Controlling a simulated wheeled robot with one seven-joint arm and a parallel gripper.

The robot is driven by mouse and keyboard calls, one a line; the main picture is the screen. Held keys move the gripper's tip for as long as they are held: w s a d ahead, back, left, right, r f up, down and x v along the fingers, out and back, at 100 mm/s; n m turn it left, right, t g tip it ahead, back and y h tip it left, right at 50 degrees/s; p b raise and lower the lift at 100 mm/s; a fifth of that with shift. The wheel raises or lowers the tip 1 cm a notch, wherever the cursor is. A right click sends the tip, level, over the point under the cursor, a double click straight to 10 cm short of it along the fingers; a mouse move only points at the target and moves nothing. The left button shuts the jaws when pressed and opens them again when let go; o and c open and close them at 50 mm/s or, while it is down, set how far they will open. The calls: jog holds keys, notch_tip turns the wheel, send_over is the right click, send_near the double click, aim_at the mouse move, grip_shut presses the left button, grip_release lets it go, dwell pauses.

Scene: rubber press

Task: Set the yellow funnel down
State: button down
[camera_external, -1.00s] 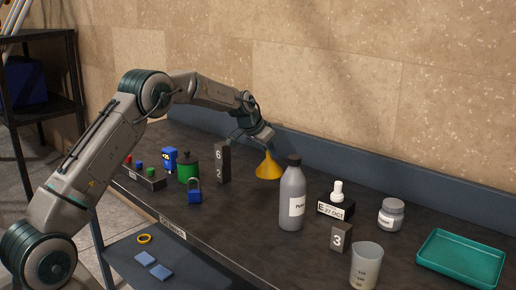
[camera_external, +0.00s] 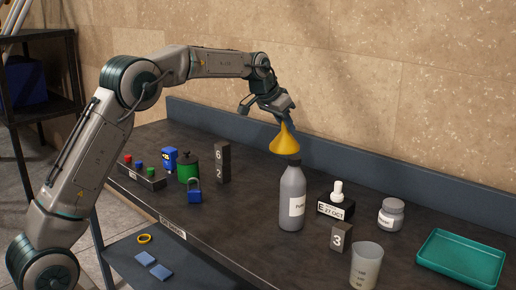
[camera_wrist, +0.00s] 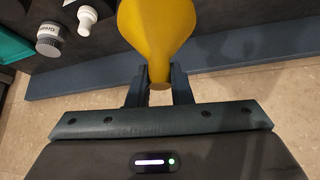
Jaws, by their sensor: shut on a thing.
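The yellow funnel (camera_external: 284,141) hangs upright, spout up and wide mouth down, just above and behind the grey bottle (camera_external: 292,197) in the external view. My gripper (camera_external: 285,116) is shut on the funnel's narrow spout. In the wrist view, the funnel (camera_wrist: 157,32) fills the top middle, and its narrow end sits between my gripper's fingers (camera_wrist: 159,88). The funnel appears clear of the dark bench top (camera_external: 250,205). I cannot tell whether it is directly over the bottle.
A number post (camera_external: 222,163), a green pot (camera_external: 188,168) and a blue padlock (camera_external: 195,191) stand left. Bench behind the post is clear.

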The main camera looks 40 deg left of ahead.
jog(key=r, duration=0.4)
jog(key=shift+s+d+r, duration=0.15)
jog(key=shift+d+r, duration=0.2)
jog(key=s+d+m+g+h+b, duration=0.1)
jog(key=s+d+m+h, duration=0.1)
jog(key=s+d+m, duration=0.5)
jog(key=s+d+m+g+h+b, duration=0.15)
jog(key=s+d, duration=0.25)
jog(key=d, duration=0.6)
jog(key=s+d+m+g+h+b, duration=0.1)
jog(key=s+d+m+g, duration=0.3)
jog(key=s+d, duration=0.5)
jog(key=s+d+m+g+h+b, duration=0.1)
jog(key=s+d+m, duration=0.5)
jog(key=s, duration=0.5)
notch_tip(320, 180, down, 11)
jog(key=shift+n, duration=0.25)
jog(key=shift+w+a+f+p, duration=0.55)
jog(key=shift+w+a+f, duration=0.5)
jog(key=shift+w+f, duration=0.7)
jog(key=shift+w+a+f+p, duration=0.5)
jog(key=shift+w+a+f, duration=0.55)
jog(key=shift+w+f, duration=0.7)
jog(key=shift+w+a+f+p, duration=0.55)
jog(key=shift+w+a+f, duration=0.5)
jog(key=shift+w+f, duration=0.7)
jog(key=shift+s+f, duration=0.25)
jog(key=shift+f, duration=0.05)
